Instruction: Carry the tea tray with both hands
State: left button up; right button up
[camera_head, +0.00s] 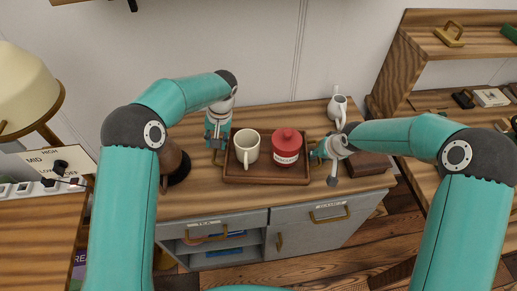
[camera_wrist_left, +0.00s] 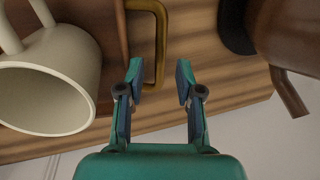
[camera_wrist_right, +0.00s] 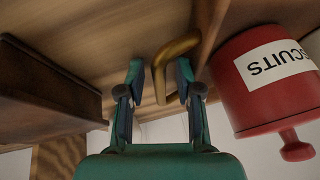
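The brown wooden tea tray (camera_head: 265,181) lies on the cabinet top. It holds a cream mug (camera_head: 246,155) on its left and a red lidded biscuit tin (camera_head: 287,153) on its right. My left gripper (camera_head: 217,143) is at the tray's left end. In the left wrist view its open fingers (camera_wrist_left: 159,80) stand either side of the brass left handle (camera_wrist_left: 159,45), with gaps. My right gripper (camera_head: 322,151) is at the right end. In the right wrist view its open fingers (camera_wrist_right: 160,78) stand either side of the brass right handle (camera_wrist_right: 160,72), closer to the finger on the right.
A white jug (camera_head: 337,108) stands behind my right gripper. A dark brown object (camera_head: 176,164) stands left of the tray, near my left gripper. A dark wooden box (camera_head: 368,164) is right of it. The cabinet top behind the tray is mostly clear.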

jog(key=shift+r, duration=0.25)
pick_arm(q)
jog(key=r, duration=0.4)
jog(key=shift+d, duration=0.35)
pick_arm(e)
jog(key=v, duration=1.1)
jog(key=shift+s+r, duration=0.15)
jog(key=shift+d, duration=0.1)
